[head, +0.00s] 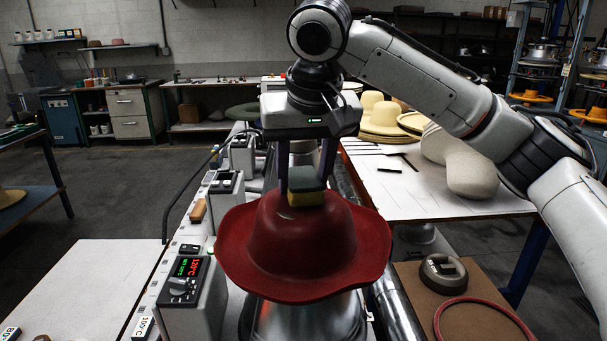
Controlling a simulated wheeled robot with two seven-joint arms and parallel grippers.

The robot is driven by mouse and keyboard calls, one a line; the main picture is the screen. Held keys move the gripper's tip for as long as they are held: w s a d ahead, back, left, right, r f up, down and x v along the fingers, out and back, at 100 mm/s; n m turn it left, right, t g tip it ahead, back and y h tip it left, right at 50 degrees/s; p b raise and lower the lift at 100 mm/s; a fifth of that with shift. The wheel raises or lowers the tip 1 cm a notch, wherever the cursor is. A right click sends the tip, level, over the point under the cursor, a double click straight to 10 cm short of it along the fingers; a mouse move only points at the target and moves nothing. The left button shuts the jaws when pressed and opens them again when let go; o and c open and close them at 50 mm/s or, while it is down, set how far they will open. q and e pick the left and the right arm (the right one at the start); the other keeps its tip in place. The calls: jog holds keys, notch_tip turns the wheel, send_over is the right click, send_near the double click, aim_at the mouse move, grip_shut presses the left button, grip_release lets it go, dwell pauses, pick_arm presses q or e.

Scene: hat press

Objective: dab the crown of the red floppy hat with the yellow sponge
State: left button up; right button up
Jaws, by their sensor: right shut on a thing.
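The red floppy hat (260,245) sits on a metal form in the middle of the head view, crown up and brim wavy. My right gripper (304,180) is above the crown, pointing down, shut on the yellow sponge (306,198). The sponge has a grey-green upper layer and a yellow lower layer. It appears at the top of the crown, and its lower edge overlaps the crown in the picture. I cannot tell for certain whether it touches. My left gripper is not in view.
A control box (190,290) with a lit display stands left of the hat. A white table (400,185) with pale hat bodies is behind right. A brown board (415,300) at front right bears a round grey weight (443,274) and a red ring (482,318).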

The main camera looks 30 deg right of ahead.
jog(key=shift+f, duration=0.35)
dwell(0.6)
notch_tip(320, 180, up, 3)
jog(key=p, duration=0.2)
jog(key=shift+p, duration=0.4)
jog(key=shift+r, duration=2.05)
